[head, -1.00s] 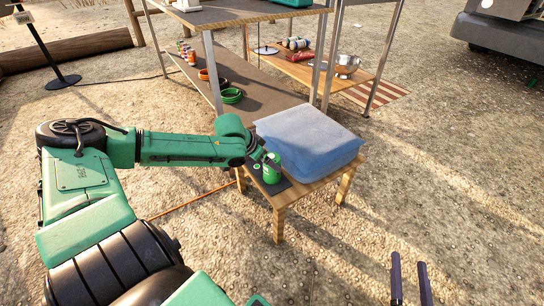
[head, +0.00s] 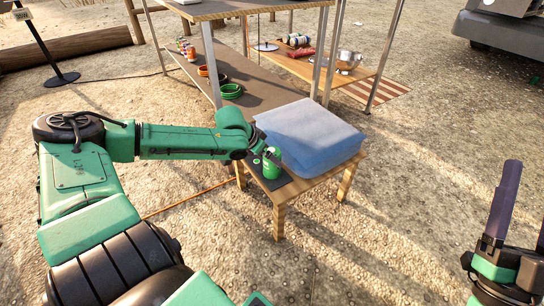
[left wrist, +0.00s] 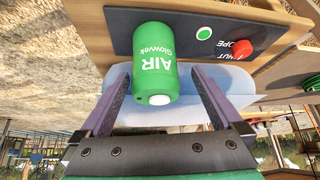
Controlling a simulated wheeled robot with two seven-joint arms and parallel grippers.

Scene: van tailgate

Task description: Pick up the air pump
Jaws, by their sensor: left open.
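The air pump is a green can (head: 271,166) with "AIR" on its side. It stands on the dark panel at the left edge of the small wooden table. In the left wrist view the can (left wrist: 155,62) sits between the two dark fingers of my left gripper (left wrist: 162,75), which is open, with gaps visible beside the can. In the head view the left gripper is at the can, partly hidden by my arm. My right gripper (head: 526,195) is at the right edge, fingers apart and empty, partly cut off.
A blue translucent block (head: 310,137) fills most of the small table (head: 313,184), close beside the can. The dark panel (left wrist: 190,32) has a green and a red button. Shelves (head: 250,88) with green rings (head: 231,91) stand behind. Open ground lies to the right.

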